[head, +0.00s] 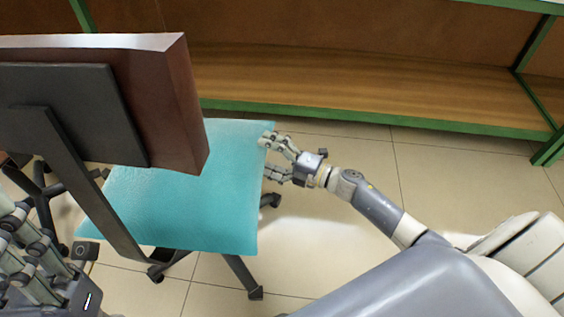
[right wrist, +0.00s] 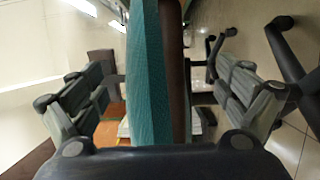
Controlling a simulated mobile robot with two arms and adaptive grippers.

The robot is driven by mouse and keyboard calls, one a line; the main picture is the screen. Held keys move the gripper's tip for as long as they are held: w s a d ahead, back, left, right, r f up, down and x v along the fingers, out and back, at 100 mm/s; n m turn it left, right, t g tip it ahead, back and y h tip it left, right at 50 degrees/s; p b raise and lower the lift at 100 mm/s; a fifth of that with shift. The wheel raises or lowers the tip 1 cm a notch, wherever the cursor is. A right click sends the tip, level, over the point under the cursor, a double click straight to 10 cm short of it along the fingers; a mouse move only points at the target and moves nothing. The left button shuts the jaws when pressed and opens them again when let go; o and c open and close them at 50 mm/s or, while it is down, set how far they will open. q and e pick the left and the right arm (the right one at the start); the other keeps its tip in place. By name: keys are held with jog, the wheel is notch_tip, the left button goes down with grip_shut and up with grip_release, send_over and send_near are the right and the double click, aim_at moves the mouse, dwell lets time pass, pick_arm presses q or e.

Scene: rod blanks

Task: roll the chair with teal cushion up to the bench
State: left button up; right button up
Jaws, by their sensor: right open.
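The chair has a teal cushion (head: 190,205) and a dark reddish-brown back (head: 160,100) on a dark support, in the left half of the head view. Its back is towards me. The bench (head: 400,83), with a wooden shelf and green frame, stands beyond it. My right gripper (head: 266,157) is open at the cushion's right edge. In the right wrist view the teal cushion (right wrist: 145,75) runs between the open fingers, with visible gaps on both sides. My left gripper (head: 30,255) is at the lower left, partly cut off; its opening is unclear.
Dark chair legs with castors (head: 255,293) stand on pale floor tiles (head: 340,225). Another dark wheeled base (head: 45,195) shows at the far left. The floor right of the chair, beyond my right arm, looks clear up to the bench's green lower rail (head: 400,120).

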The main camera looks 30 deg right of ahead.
jog(key=shift+x, duration=0.9)
jog(key=c, duration=2.2)
jog(key=shift+o, duration=0.2)
